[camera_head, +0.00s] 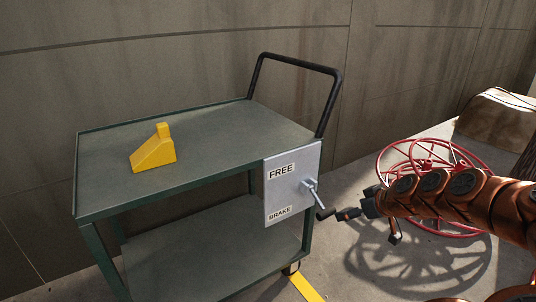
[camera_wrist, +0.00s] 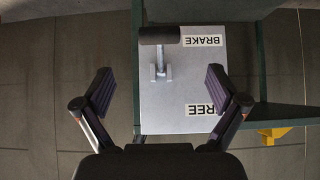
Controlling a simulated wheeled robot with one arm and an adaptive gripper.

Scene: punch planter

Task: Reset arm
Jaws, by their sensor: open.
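My gripper (camera_head: 365,220) is to the right of the cart's grey panel (camera_head: 278,205) in the head view. In the wrist view, my gripper (camera_wrist: 160,88) is open with nothing between its dark finger pads, and it faces the panel. The panel carries a FREE label at the top and a BRAKE label at the bottom; the wrist view shows them upside down. A metal lever (camera_head: 314,194) with a dark grip (camera_wrist: 160,35) points down toward the BRAKE end. The grip lies beyond the fingertips in the wrist view, apart from both pads.
The green two-shelf cart (camera_head: 215,135) has a black push handle (camera_head: 300,62). A yellow wedge-shaped block (camera_head: 153,152) sits on its top shelf. A red spoked wheel (camera_head: 432,160) is behind my arm. A wall runs behind the cart, and a yellow floor stripe (camera_head: 306,288) lies in front.

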